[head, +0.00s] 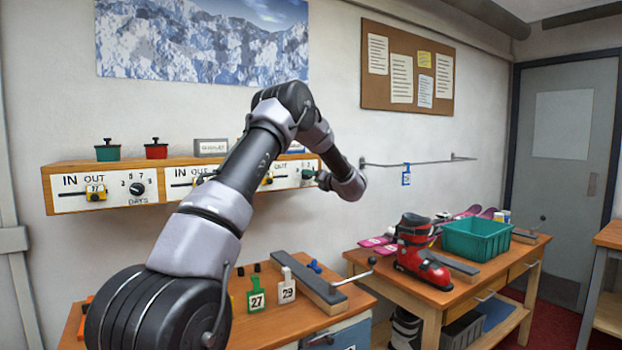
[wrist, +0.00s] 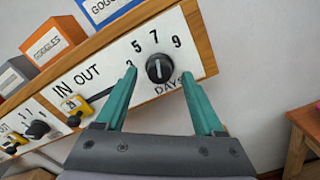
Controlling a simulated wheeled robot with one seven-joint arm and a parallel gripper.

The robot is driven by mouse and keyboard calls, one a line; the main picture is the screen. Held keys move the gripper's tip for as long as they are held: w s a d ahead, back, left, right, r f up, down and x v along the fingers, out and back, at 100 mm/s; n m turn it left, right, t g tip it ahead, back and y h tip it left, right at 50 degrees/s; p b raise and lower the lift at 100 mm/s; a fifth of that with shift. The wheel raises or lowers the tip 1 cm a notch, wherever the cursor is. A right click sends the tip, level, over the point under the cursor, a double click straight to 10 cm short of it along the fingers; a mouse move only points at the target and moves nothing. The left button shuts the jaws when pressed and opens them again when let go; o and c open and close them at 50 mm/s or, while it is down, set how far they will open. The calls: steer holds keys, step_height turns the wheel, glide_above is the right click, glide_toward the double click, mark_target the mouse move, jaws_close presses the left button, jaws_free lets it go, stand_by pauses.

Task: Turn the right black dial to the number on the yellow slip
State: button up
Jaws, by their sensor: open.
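The right black dial (wrist: 159,68) sits on a white panel with 3, 5, 7 and 9 in an arc above it and DAYS below. Its pale mark is too small to read surely. My gripper (wrist: 158,75) is open, its teal fingers on either side of the dial in the wrist view; I cannot tell whether they touch it. In the head view my gripper (head: 319,176) is at the shelf's right end, where the arm partly hides the panel. A yellow slip (head: 424,59) is pinned on the cork board; its writing is too small to read.
A yellow IN/OUT slider (wrist: 76,105) is left of the dial, and another black dial (wrist: 38,130) lies further left. The far-left dial (head: 137,189) shows in the head view. Boxes stand on the wooden shelf (head: 48,172). Below is a bench with tags 27 (head: 256,299) and 29 (head: 287,291).

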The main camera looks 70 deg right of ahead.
steer(key=v, duration=0.9)
steer(key=shift+s+a, duration=0.1)
steer(key=shift+s, duration=0.05)
